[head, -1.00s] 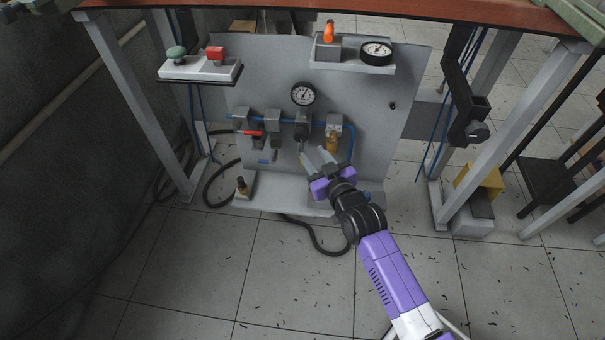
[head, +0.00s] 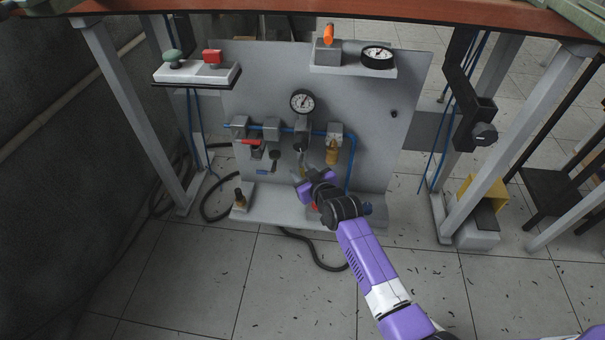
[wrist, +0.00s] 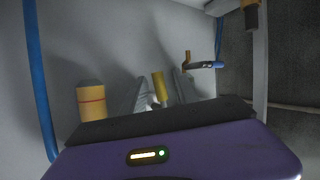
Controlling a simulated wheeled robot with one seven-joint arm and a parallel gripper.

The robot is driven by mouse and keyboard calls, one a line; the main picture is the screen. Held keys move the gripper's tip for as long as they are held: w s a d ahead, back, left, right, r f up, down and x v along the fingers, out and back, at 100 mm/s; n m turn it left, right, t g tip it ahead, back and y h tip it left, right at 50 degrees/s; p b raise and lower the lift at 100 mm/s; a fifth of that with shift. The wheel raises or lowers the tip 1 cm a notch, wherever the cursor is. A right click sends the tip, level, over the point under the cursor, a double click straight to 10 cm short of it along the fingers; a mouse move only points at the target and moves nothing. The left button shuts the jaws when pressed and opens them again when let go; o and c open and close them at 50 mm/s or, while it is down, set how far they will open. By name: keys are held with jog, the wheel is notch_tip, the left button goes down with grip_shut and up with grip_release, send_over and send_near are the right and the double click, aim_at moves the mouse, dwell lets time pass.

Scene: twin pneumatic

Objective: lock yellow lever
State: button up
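The yellow lever (wrist: 159,87) shows in the wrist view as a short yellow handle between the two grey fingers of my gripper (wrist: 163,92). There seem to be gaps between the handle and the fingers, so the gripper looks open around it. In the head view my gripper (head: 304,176) is at the panel, just below the gauge and its valve block. There only a small bit of the yellow lever (head: 303,171) shows beside the fingers. The lever's base is hidden in the wrist view by my gripper body.
The grey panel's base ledge (head: 280,208) lies below.

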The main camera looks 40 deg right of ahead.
grip_shut()
jog(key=shift+f, duration=0.1)
jog(key=shift+w+a+f+m+t+b, duration=0.15)
jog(key=shift+f+m+t+b, duration=0.2)
jog(key=shift+b, duration=0.7)
jog(key=shift+w+r+m+t+b, duration=0.1)
jog(key=shift+r+m+t+b, duration=0.2)
jog(key=shift+b, duration=0.35)
jog(key=shift+r, duration=0.1)
grip_release()
